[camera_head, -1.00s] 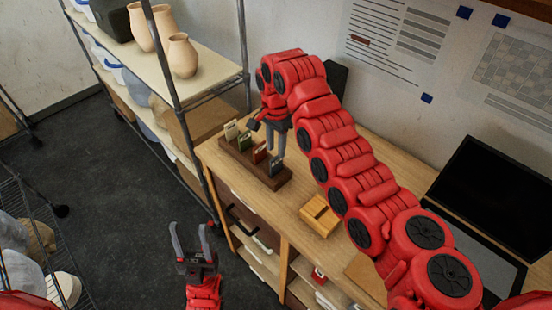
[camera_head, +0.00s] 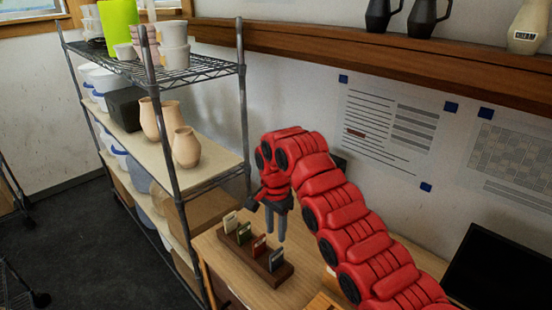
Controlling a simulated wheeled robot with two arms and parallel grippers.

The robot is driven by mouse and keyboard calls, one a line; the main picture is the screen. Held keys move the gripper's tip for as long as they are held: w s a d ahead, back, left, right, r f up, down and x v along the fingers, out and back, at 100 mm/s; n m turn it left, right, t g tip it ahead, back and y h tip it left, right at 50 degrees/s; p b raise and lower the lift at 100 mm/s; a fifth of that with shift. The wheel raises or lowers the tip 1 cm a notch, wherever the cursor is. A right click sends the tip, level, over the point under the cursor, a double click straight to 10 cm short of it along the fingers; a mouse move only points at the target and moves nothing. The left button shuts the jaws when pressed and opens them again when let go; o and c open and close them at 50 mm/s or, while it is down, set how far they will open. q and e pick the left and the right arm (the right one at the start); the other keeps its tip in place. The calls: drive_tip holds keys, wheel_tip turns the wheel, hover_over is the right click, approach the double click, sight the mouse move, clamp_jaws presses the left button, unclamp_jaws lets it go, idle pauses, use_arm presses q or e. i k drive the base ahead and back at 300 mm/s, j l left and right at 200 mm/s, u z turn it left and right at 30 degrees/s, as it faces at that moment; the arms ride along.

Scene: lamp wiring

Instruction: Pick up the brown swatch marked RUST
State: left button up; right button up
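The brown-red RUST swatch (camera_head: 259,246) stands upright in a dark wooden holder (camera_head: 250,263) on the workbench. It sits between a green swatch (camera_head: 243,232) and a grey swatch (camera_head: 276,260); a cream swatch (camera_head: 230,222) is at the far left of the row. Its lettering is too small to read. My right gripper (camera_head: 275,236) points down just behind and to the right of the RUST swatch, with a gap between its two fingers and nothing seen in them. My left gripper is out of view.
A wire shelf rack (camera_head: 175,190) with tan vases (camera_head: 186,147) stands left of the bench. A wooden wall shelf (camera_head: 400,50) with dark jugs is above. A dark monitor (camera_head: 500,265) is at the right. A yellow wooden block (camera_head: 322,303) is at the lower edge.

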sight(260, 250)
drive_tip(key=k+j, duration=0.35)
drive_tip(key=j, duration=0.2)
drive_tip(key=k+j, duration=0.35)
drive_tip(key=j, duration=0.15)
